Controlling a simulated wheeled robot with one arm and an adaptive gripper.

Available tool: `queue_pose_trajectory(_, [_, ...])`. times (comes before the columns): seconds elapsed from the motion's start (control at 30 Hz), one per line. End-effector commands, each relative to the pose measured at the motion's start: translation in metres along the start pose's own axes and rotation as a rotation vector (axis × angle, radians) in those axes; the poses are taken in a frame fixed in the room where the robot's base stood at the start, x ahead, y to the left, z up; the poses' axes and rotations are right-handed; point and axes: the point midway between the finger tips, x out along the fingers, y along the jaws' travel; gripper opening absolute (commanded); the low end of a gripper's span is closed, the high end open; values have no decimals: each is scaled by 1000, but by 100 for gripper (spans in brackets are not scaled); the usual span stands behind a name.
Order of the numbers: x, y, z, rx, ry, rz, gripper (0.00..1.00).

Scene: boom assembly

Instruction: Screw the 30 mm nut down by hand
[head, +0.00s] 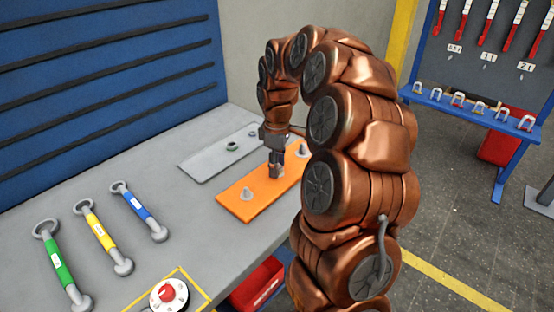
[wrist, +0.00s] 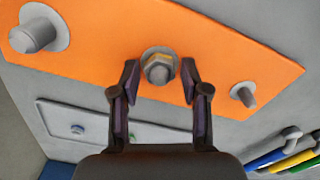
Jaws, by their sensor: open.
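An orange plate (head: 256,198) lies on the grey bench; it also shows in the wrist view (wrist: 95,50). A hex nut (wrist: 159,70) with a brassy tint sits on the plate's middle stud, over a round washer. My gripper (wrist: 159,80) is open, with one finger on each side of the nut and a visible gap to it. In the head view my gripper (head: 276,172) points down at the plate's middle and hides the nut. A thicker bare stud (wrist: 38,32) stands at the wrist view's left, a thinner one (wrist: 243,95) at its right.
A grey plate (head: 208,165) with a small green-marked nut (head: 232,147) lies behind. Green (head: 62,265), yellow (head: 101,236) and blue (head: 138,210) wrenches lie at the bench's left. A tool rack (head: 480,103) stands at right.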

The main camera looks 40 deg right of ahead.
Motion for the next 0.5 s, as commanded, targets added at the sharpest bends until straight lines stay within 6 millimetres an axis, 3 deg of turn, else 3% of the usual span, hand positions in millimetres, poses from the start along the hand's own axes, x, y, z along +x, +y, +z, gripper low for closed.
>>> queue_pose_trajectory(0.5, [-5,0,0,-379,0,-1,46])
